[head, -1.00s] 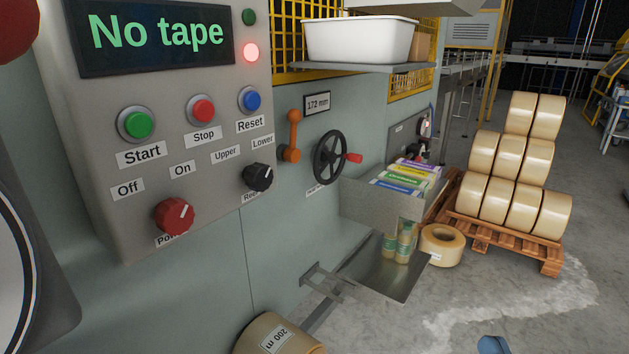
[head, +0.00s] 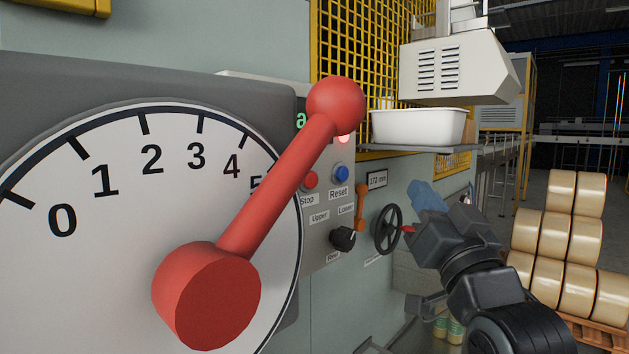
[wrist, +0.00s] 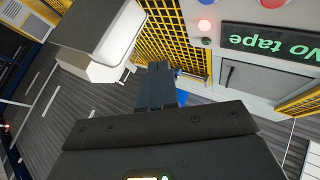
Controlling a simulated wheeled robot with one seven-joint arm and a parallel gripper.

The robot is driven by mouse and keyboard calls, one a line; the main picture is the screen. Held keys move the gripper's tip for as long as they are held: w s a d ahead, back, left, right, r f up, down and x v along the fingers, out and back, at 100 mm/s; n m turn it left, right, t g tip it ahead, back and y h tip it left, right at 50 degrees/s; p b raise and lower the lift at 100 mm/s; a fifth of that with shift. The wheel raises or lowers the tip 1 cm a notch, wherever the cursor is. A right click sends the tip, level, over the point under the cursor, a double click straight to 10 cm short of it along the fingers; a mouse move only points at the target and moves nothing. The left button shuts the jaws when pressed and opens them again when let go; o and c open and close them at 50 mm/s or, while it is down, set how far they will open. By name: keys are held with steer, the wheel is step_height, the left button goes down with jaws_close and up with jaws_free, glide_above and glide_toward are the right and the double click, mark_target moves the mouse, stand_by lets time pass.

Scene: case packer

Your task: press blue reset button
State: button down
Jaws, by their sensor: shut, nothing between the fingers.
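The blue reset button (head: 341,173) is on the grey control panel, above its "Reset" label and right of the red stop button (head: 311,180). The fingers are shut and empty. In the wrist view the gripper (wrist: 158,85) points towards yellow mesh, and the panel appears upside down at the upper right. Its display (wrist: 270,42) reads "No tape". The blue button (wrist: 227,2) is mostly cut off at the top edge there.
A large red lever (head: 278,185) on a numbered dial stands in front and hides much of the panel. An orange handle (head: 361,205) and a black handwheel (head: 387,229) are right of the panel. A white bin (head: 418,127) sits on a shelf above my gripper.

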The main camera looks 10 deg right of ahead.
mark_target(342, 174)
steer(key=shift+w+a+r, duration=0.2)
steer(key=shift+a+r, duration=0.3)
steer(key=shift+r, duration=0.2)
steer(key=shift+w, duration=0.1)
steer(key=w+a+b, duration=0.2)
steer(key=w+a, duration=0.3)
steer(key=w, duration=0.2)
steer(key=shift+a+b, duration=0.15)
steer(key=shift+b, duration=0.2)
stand_by(1.7)
steer(key=shift+w+a, duration=0.2)
steer(key=shift+w, duration=0.1)
steer(key=shift+w+a+b, duration=0.25)
steer(key=shift+w+b, duration=0.1)
stand_by(0.9)
steer(key=shift+s, duration=0.1)
steer(key=shift+s+d+p, duration=0.35)
steer(key=shift+s+d, duration=0.15)
steer(key=shift+s, duration=0.1)
